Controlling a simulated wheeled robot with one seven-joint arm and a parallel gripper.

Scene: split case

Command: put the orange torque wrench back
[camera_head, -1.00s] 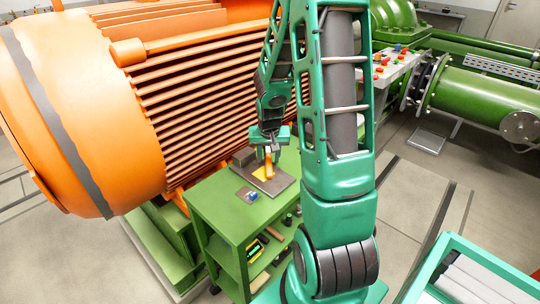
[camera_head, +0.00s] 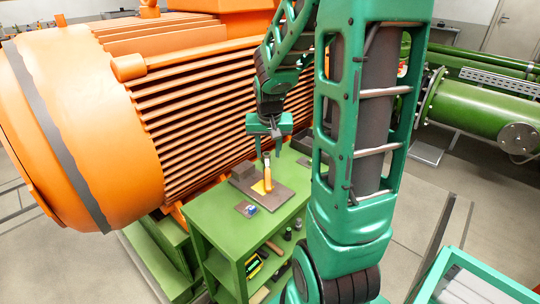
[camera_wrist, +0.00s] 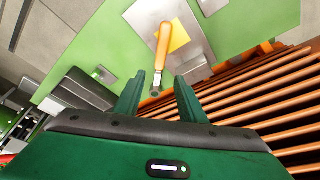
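The orange torque wrench (camera_head: 267,180) is on a grey-brown plate (camera_head: 283,197) on top of the green cart, over a yellow patch (camera_head: 258,187). In the wrist view its orange handle (camera_wrist: 164,42) runs toward a dark metal end (camera_wrist: 156,87), which appears between my fingers. I cannot tell whether it stands upright or leans. My gripper (camera_head: 268,150) is above the wrench, apart from it in the head view. In the wrist view my gripper (camera_wrist: 160,77) has its two fingers spread with a clear gap, holding nothing.
The green cart (camera_head: 220,222) carries a dark block (camera_head: 243,171) and a small blue-and-white item (camera_head: 250,210). Tools lie on its lower shelf. A large orange ribbed motor (camera_head: 200,110) stands close behind the cart. A teal-edged bin (camera_head: 450,265) is at lower right.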

